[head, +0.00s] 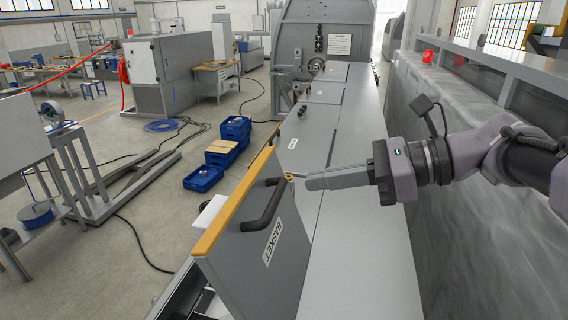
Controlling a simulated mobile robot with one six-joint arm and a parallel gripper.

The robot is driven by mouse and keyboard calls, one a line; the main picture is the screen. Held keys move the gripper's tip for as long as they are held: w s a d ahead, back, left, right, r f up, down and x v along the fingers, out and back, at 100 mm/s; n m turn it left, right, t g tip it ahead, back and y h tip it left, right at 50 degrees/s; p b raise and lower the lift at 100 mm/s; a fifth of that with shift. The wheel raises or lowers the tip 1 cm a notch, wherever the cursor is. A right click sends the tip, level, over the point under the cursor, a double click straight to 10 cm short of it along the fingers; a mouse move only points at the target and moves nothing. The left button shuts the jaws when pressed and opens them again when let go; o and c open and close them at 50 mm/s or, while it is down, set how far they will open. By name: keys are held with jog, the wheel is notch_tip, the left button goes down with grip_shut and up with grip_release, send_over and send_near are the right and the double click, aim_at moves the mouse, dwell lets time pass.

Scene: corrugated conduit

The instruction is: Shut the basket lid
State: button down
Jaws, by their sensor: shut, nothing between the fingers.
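The basket lid (262,245) stands raised and steeply tilted at the lower middle of the head view. It is a grey panel with a yellow top edge, a black handle and a white label reading BASKET. My gripper (308,184) comes in from the right with its fingers shut and pointing left. In the picture, its fingertips are just right of the lid's upper corner, near the end of the yellow edge. I cannot tell whether they touch the lid. The opening below the lid is mostly hidden by the panel.
A long grey machine top (362,245) runs away beside the lid, with closed covers farther back. A grey wall with a ledge stands on the right. Blue crates (204,178) sit on the floor at left, with cables lying around them.

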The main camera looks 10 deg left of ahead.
aim_at(245, 191)
jog(key=p+x, duration=0.1)
jog(key=x, duration=0.9)
jog(key=shift+w+a+f+p, duration=0.1)
jog(key=shift+f+p, duration=0.05)
jog(key=shift+p, duration=0.15)
jog(key=shift+w+a+f, duration=0.3)
jog(key=shift+a, duration=0.15)
jog(key=shift+s, duration=0.15)
